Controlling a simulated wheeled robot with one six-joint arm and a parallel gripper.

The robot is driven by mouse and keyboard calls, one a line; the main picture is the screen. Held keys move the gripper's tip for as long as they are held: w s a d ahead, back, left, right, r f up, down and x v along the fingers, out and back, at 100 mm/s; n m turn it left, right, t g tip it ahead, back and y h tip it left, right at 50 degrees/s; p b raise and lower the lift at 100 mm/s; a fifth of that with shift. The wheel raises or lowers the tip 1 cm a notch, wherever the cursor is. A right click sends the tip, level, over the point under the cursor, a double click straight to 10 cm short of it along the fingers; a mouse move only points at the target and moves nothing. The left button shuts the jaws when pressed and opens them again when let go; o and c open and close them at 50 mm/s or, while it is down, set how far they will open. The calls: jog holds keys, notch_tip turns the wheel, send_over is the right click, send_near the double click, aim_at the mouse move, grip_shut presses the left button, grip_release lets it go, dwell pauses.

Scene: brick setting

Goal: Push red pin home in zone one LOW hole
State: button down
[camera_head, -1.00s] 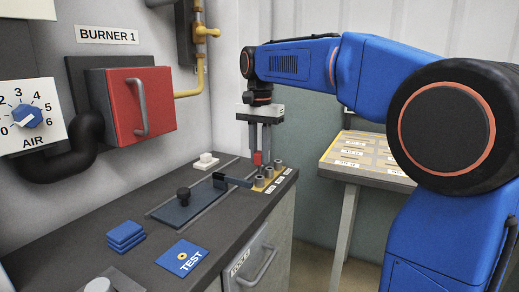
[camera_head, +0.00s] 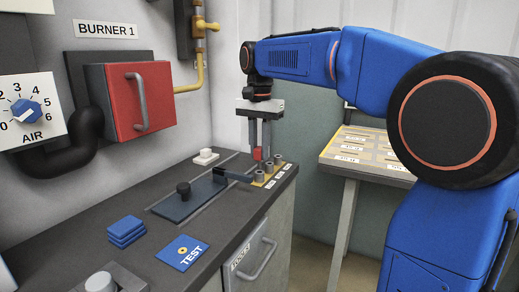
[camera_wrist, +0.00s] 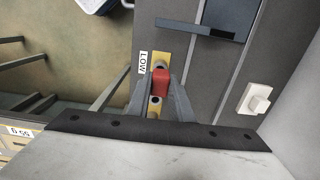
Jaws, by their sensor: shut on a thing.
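My gripper (camera_head: 259,148) is shut on the red pin (camera_head: 257,154), which is upright between the fingertips. Below it, several grey sockets (camera_head: 259,177) stand in a row on a yellow strip (camera_head: 271,181) at the bench's right end. In the wrist view my gripper (camera_wrist: 161,88) has a finger on each side of the red pin (camera_wrist: 161,81). The LOW label (camera_wrist: 142,63) lies beside the yellow strip, next to a socket (camera_wrist: 159,64) just beyond the pin. Another socket (camera_wrist: 155,104) shows between the fingers. The pin's lower end is hidden, so I cannot tell whether it is in a socket.
A dark bar (camera_head: 236,176) reaches from the slide plate (camera_head: 182,205) close to the sockets. A white switch (camera_head: 205,157) is at the back. Blue blocks (camera_head: 126,230) and a TEST card (camera_head: 183,252) lie at the front. A labelled side table (camera_head: 360,150) stands at right.

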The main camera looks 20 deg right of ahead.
aim_at(259, 160)
jog(key=shift+f, duration=2)
jog(key=c, duration=1.1)
grip_release()
jog(key=shift+r, duration=0.1)
jog(key=shift+r, duration=2.9)
